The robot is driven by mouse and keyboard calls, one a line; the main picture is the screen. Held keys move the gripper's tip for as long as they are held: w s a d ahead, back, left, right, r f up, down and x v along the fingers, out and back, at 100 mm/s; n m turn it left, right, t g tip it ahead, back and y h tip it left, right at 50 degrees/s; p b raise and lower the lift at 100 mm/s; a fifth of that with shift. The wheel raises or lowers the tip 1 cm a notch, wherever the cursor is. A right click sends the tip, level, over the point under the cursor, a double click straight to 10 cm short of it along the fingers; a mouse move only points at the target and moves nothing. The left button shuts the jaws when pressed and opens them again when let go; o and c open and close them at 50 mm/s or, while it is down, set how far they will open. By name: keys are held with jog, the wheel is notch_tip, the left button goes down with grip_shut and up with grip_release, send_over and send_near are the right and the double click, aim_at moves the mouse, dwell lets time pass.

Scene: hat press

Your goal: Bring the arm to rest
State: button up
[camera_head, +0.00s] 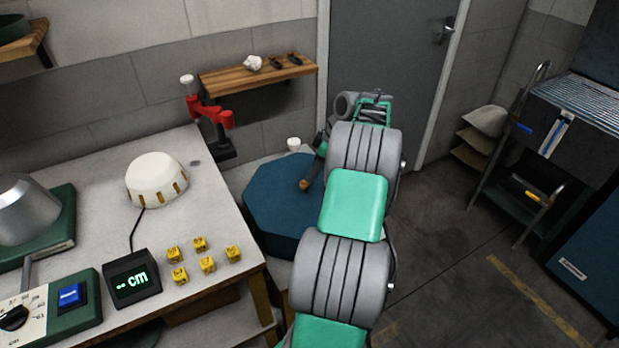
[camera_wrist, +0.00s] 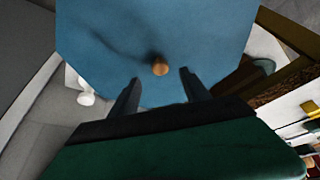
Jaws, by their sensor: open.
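My arm reaches forward from the lower middle of the head view. My gripper shows in the wrist view (camera_wrist: 160,86) with its two dark fingers apart and nothing between the tips. It is above a blue octagonal block (camera_head: 268,212), whose top also fills much of the wrist view (camera_wrist: 110,45). A small round wooden knob (camera_wrist: 159,67) shows against the blue top, just beyond the fingertips; it also shows in the head view (camera_head: 306,184). I cannot tell whether the fingers touch anything. In the head view my arm hides most of the gripper.
The workbench at left (camera_head: 100,190) bears a white dome (camera_head: 157,179), a "cm" display (camera_head: 132,279) and several yellow cubes (camera_head: 207,264). A red clamp-like stand (camera_head: 212,118) is at its back edge. A wooden shelf (camera_head: 230,79) is behind.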

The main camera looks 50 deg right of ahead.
jog(key=w+a+r+m, duration=0.15)
jog(key=a+r, duration=0.25)
jog(key=a, duration=0.4)
jog(key=w+a+r, duration=0.2)
jog(key=a+r, duration=0.1)
jog(key=a, duration=0.5)
jog(key=w+a+r+m, duration=0.1)
jog(key=a+r, duration=0.3)
jog(key=a, duration=0.4)
jog(key=s+a+f+m+h+p, duration=0.1)
jog(key=s+a+m+h, duration=0.1)
jog(key=s+a, duration=1.3)
jog(key=a+m, duration=0.1)
jog(key=a, duration=0.2)
jog(key=shift+a+f+g, duration=0.2)
jog(key=shift+f+g, duration=0.05)
jog(key=shift+g, duration=0.15)
jog(key=shift+s, duration=0.1)
